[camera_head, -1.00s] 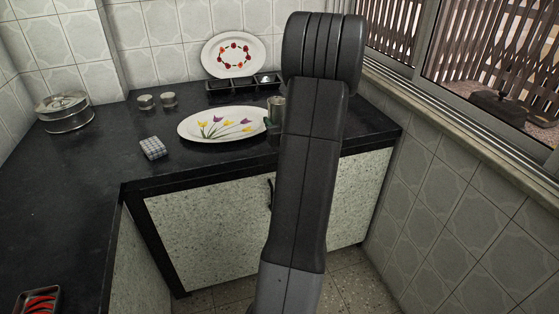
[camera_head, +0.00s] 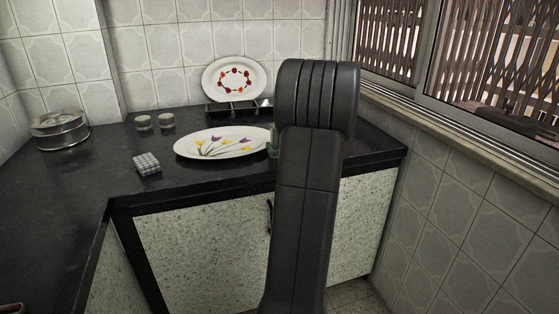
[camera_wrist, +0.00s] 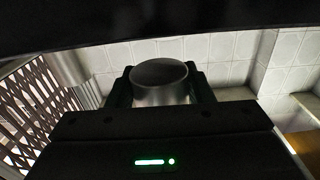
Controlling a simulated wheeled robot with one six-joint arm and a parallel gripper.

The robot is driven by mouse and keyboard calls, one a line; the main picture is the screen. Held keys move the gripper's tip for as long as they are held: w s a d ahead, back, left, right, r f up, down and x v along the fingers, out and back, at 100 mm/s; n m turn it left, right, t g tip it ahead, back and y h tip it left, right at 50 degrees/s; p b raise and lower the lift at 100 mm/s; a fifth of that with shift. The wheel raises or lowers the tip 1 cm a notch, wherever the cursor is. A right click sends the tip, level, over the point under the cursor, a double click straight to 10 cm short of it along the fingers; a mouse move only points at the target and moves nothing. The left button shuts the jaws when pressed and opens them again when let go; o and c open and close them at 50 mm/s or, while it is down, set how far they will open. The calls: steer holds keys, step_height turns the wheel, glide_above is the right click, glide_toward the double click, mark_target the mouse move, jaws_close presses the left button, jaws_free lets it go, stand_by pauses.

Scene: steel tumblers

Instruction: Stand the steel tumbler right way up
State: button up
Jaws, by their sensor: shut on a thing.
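My gripper (camera_wrist: 160,78) is shut on the steel tumbler (camera_wrist: 160,94), which sits between its two dark fingers in the wrist view. The wrist picture looks upside down, with the dark counter (camera_wrist: 140,25) across the top. The tumbler's round end faces that counter, with a strip of tile showing between them. I cannot tell whether this end is the mouth or the base. In the head view my arm hides nearly all of the gripper and tumbler.
A second steel vessel (camera_wrist: 70,68) stands at the left in the wrist view. In the head view, a flowered oval plate (camera_head: 222,143) lies left of my arm, with a dark tray (camera_head: 235,111) behind it. Small cups (camera_head: 166,121), a checked block (camera_head: 146,163) and a steel container (camera_head: 60,131) are further left.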

step_height(320, 180, down, 4)
steer(key=shift+r, duration=0.1)
steer(key=shift+b, duration=0.6)
steer(key=o, duration=1.2)
steer(key=shift+o, duration=0.2)
steer(key=shift+p, duration=0.3)
